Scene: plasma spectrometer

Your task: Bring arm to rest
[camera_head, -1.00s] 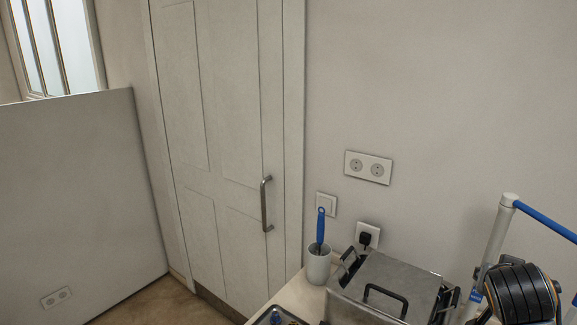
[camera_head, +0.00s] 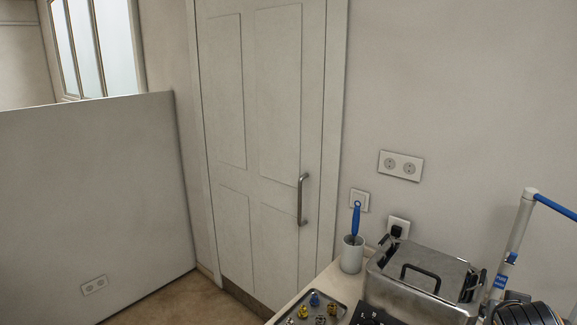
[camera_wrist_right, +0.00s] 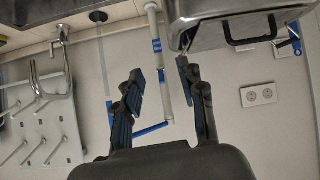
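My right gripper (camera_wrist_right: 162,85) shows in the right wrist view with its two dark fingers spread apart. Nothing is held between them. A white and blue pole (camera_wrist_right: 160,60) appears behind the gap between the fingers; I cannot tell how far away it is. A dark rounded part, probably of my right arm, shows at the lower right corner of the head view, mostly cut off by the frame edge. My left gripper is in neither view.
A steel box with a black handle (camera_head: 420,280) stands on the counter, beside a white cup with a blue-handled brush (camera_head: 352,254) and a tray of small coloured parts (camera_head: 311,309). A white and blue frame (camera_head: 512,250) rises at right. A chrome tap (camera_wrist_right: 50,75) shows in the wrist view.

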